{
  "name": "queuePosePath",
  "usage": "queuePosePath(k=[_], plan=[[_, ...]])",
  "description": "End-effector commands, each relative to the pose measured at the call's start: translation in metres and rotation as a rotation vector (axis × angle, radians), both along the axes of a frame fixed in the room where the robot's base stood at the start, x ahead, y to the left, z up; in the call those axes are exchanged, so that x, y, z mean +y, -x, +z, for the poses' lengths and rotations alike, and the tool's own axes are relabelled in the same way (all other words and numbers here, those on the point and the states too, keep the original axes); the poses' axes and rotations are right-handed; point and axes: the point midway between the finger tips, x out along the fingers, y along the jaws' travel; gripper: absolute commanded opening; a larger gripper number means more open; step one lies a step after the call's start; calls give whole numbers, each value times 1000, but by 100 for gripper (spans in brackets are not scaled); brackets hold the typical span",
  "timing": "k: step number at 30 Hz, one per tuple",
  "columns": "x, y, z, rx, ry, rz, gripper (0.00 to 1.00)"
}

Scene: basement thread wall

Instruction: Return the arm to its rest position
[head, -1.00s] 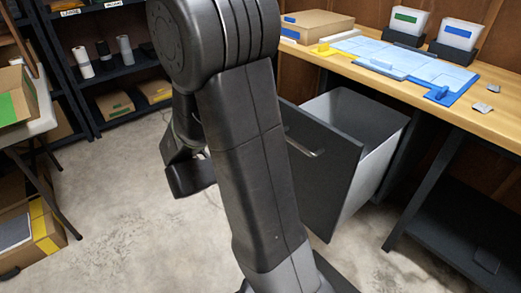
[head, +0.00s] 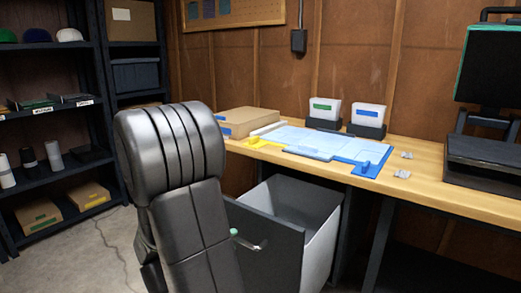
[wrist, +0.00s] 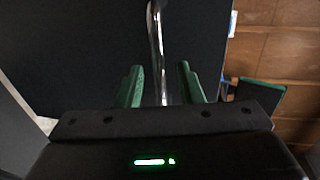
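My arm stands in the middle of the head view and hides most of my gripper. A small green fingertip of my gripper (head: 234,232) shows beside the metal handle (head: 250,245) of the dark drawer (head: 270,262), which is pulled out under the bench. In the wrist view, the two green fingers of my gripper (wrist: 160,67) are apart. The handle (wrist: 155,35) runs between them in the picture, with gaps on both sides. Whether the fingers reach around it or stop short of it, I cannot tell. Nothing is held.
The wooden bench (head: 440,180) carries a blue mat (head: 315,143), white bins (head: 367,114), a cardboard box (head: 247,120) and a dark monitor-like device (head: 490,160). Dark shelves (head: 52,100) stand at the left.

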Motion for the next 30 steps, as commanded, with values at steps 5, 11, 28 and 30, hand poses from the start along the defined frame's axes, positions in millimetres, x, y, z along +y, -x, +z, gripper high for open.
queuePosePath(k=[5, 11, 28, 30], plan=[[-14, -18, -6, 0, 0, -3, 34], [-20, -27, -8, 1, 0, -1, 34], [-25, -27, 2, -7, -4, -5, 34], [-27, -26, 9, -13, -6, -7, 34]])
